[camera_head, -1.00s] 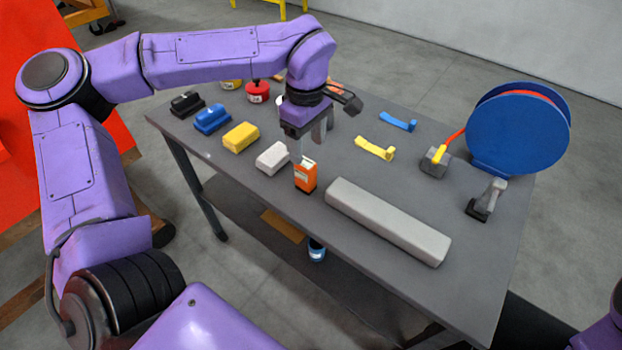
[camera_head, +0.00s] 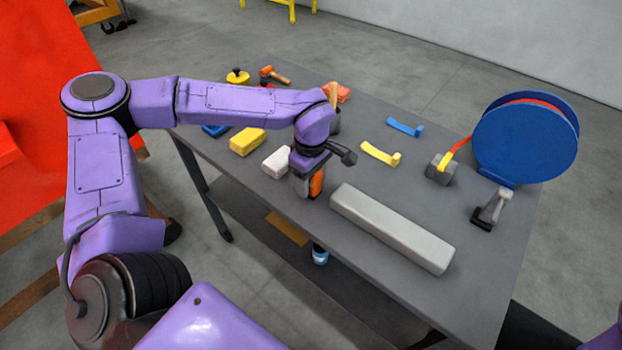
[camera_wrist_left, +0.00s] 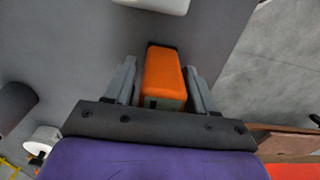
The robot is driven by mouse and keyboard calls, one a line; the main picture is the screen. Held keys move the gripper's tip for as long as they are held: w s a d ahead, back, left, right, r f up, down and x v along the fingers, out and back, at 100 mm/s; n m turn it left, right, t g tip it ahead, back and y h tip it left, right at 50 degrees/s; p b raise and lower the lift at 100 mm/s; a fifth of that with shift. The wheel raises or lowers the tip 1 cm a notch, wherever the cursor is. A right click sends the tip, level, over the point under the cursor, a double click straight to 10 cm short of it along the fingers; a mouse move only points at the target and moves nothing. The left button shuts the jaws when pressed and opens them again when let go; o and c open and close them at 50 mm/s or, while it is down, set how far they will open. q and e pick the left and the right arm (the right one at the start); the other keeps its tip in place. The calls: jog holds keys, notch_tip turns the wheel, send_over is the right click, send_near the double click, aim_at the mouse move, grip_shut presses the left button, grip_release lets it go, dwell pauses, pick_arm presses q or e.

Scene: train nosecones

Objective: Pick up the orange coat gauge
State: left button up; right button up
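The orange coat gauge (camera_head: 317,184) stands upright near the front edge of the table, partly hidden by my left gripper in the head view. In the left wrist view the gauge (camera_wrist_left: 164,78) is a small orange block between the two grey fingers. My left gripper (camera_head: 309,190) is low over the table around the gauge. In the left wrist view the left gripper (camera_wrist_left: 163,82) is open, with narrow gaps between the gauge and the fingers. My right gripper is not in view.
A white block (camera_head: 278,161) and a yellow block (camera_head: 247,141) lie left of the gauge. A long grey bar (camera_head: 392,228) lies to its right. A blue reel (camera_head: 524,139) stands at the table's right end.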

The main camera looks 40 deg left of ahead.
pick_arm(q)
jog(key=c, duration=0.8)
jog(key=shift+o, duration=0.2)
jog(key=shift+r, duration=0.1)
